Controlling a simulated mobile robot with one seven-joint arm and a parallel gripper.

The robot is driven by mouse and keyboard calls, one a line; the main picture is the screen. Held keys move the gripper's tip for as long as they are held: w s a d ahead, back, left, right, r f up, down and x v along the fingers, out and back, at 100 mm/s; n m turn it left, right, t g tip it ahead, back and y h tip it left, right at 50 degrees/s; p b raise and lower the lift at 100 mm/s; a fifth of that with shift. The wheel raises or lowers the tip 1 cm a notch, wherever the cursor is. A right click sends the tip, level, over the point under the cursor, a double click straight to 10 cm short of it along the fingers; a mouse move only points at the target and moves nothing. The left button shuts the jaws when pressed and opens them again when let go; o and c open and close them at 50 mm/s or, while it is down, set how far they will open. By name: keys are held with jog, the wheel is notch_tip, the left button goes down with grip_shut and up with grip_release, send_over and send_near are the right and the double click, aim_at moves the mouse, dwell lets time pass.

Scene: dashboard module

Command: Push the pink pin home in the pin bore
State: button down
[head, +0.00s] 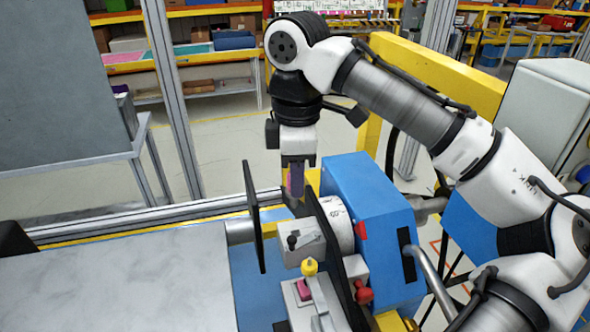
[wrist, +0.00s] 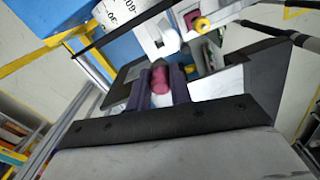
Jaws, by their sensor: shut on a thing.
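My gripper (head: 296,190) points down beside the blue machine housing, behind a thin dark upright plate. Its purple fingers are shut on the pink pin (wrist: 160,80), whose rounded end shows between them in the wrist view. In the head view only a thin strip of pink shows at the fingers. A light block (head: 300,242) with a dark knob stands in front of the gripper; it also shows in the wrist view (wrist: 155,38), apart from the pin. I cannot tell which opening is the pin bore. The pin's far end is hidden.
The blue housing (head: 368,210) stands close right of the gripper. The thin dark plate (head: 252,215) stands close left. A second pink part (head: 304,289) sits below a yellow knob (head: 310,267), near a red knob (head: 363,292). A bare grey tabletop (head: 120,285) lies at front left.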

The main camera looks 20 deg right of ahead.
jog(key=shift+d+r+p, duration=0.1)
jog(key=shift+p, duration=0.35)
notch_tip(320, 180, down, 6)
jog(key=b, duration=0.3)
jog(key=shift+p, duration=1.1)
dwell(1.7)
jog(key=shift+f+b, duration=0.9)
jog(key=shift+f, duration=1.1)
jog(key=shift+r, duration=0.15)
jog(key=shift+r+p, duration=1.6)
jog(key=shift+p, duration=0.5)
jog(key=shift+p, duration=0.3)
